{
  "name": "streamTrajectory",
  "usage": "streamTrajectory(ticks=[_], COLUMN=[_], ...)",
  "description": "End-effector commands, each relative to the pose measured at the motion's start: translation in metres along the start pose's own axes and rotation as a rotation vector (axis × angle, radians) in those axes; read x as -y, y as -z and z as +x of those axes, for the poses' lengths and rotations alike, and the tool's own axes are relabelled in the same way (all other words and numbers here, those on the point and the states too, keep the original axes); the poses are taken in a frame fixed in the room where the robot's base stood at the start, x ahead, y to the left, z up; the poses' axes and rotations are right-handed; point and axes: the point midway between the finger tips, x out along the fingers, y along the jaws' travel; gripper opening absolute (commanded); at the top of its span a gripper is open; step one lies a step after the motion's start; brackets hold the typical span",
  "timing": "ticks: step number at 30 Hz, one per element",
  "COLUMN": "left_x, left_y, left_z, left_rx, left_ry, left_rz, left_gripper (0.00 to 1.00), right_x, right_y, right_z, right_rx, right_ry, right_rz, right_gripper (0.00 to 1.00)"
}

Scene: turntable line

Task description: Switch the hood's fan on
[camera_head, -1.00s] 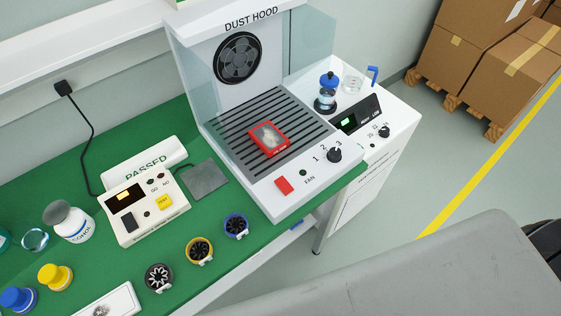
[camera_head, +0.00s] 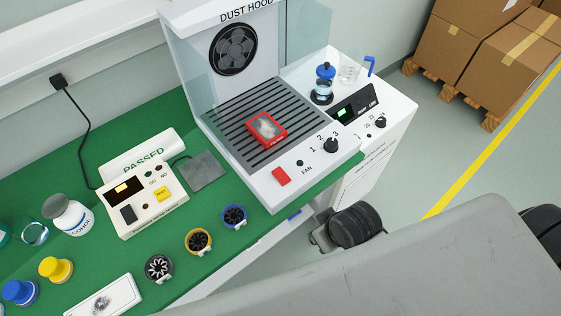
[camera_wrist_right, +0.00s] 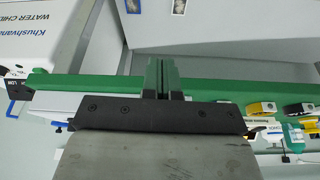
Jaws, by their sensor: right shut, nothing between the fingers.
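The dust hood (camera_head: 268,190) stands on the green bench. On its front panel are a red switch (camera_head: 281,176), a small dark lamp (camera_head: 300,163) above the word FAN, and a black knob (camera_head: 331,146) marked 1, 2, 3. The round fan (camera_head: 234,49) is in the back wall; I cannot tell whether it turns. My right gripper (camera_wrist_right: 160,66) is shut and empty in the right wrist view, by the green bench edge and apart from the red switch. In the head view its fingers cannot be made out; only dark arm parts show below the hood's front corner. My left gripper is not in view.
A red-framed tray (camera_head: 266,129) lies on the hood's grille. The white chiller (camera_head: 385,108) stands at its right. A tester (camera_head: 143,204), a grey pad (camera_head: 204,172) and several small fans are on the bench left of the hood. Boxes (camera_head: 460,50) stand on the floor behind.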

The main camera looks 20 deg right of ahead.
Motion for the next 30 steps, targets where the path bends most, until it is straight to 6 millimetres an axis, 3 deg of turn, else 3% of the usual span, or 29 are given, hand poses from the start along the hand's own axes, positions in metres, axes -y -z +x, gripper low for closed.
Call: streamTrajectory(ticks=[1,3,16,24,30], left_x=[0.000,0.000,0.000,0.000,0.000], left_y=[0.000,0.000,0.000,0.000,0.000], left_z=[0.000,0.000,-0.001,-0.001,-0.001], left_rx=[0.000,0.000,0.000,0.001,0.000], left_ry=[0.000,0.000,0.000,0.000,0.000], left_rz=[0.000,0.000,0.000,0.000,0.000], left_gripper=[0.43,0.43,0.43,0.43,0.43], right_x=[0.005,0.012,0.037,0.015,-0.012], right_y=[0.021,0.038,0.137,0.189,0.215], right_z=[-0.017,-0.025,-0.047,-0.079,-0.109], right_rx=[-0.038,-0.057,-0.132,-0.087,-0.044], right_ry=[0.028,0.072,0.278,0.360,0.407], right_rz=[-0.070,-0.160,-0.832,-1.268,-1.471], right_gripper=[0.00,0.00,0.00,0.00,0.00])
